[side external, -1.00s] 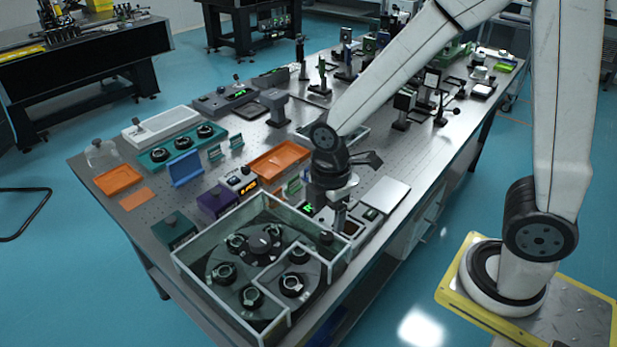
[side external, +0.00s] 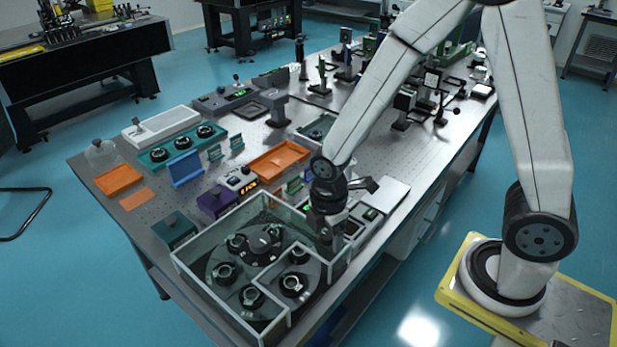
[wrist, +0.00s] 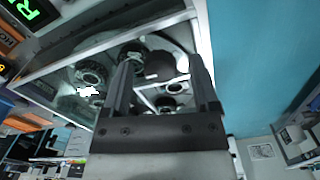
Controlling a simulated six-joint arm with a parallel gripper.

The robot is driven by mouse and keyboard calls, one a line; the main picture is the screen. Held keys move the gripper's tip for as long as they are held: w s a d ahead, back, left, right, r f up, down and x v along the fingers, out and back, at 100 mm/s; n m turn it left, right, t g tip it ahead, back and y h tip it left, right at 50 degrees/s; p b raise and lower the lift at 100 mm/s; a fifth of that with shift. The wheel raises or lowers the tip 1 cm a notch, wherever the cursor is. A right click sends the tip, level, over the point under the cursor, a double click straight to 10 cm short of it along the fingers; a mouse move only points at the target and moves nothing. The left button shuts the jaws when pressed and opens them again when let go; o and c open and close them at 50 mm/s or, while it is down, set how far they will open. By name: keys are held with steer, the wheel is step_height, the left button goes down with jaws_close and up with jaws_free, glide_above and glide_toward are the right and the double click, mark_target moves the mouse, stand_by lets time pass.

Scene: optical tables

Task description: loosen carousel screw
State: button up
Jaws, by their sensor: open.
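The carousel (side external: 225,277) is a dark round plate with several black round holders, inside a clear-walled enclosure (side external: 222,305). A dark round knob (wrist: 166,66), which seems to be the carousel screw, shows between my fingers in the wrist view. In the side view my gripper hides it at the enclosure's right corner. My gripper (side external: 328,247) points down there; in the wrist view its two fingers (wrist: 160,62) are apart, one on each side of the knob. I cannot tell whether they touch it.
A teal box (side external: 174,230), a purple box (side external: 217,202) and an orange tray (side external: 280,158) stand behind the enclosure. A small device (side external: 370,214) and a flat silver plate (side external: 385,194) lie right of my gripper. The enclosure walls stand close around it.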

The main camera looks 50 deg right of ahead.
jaws_close()
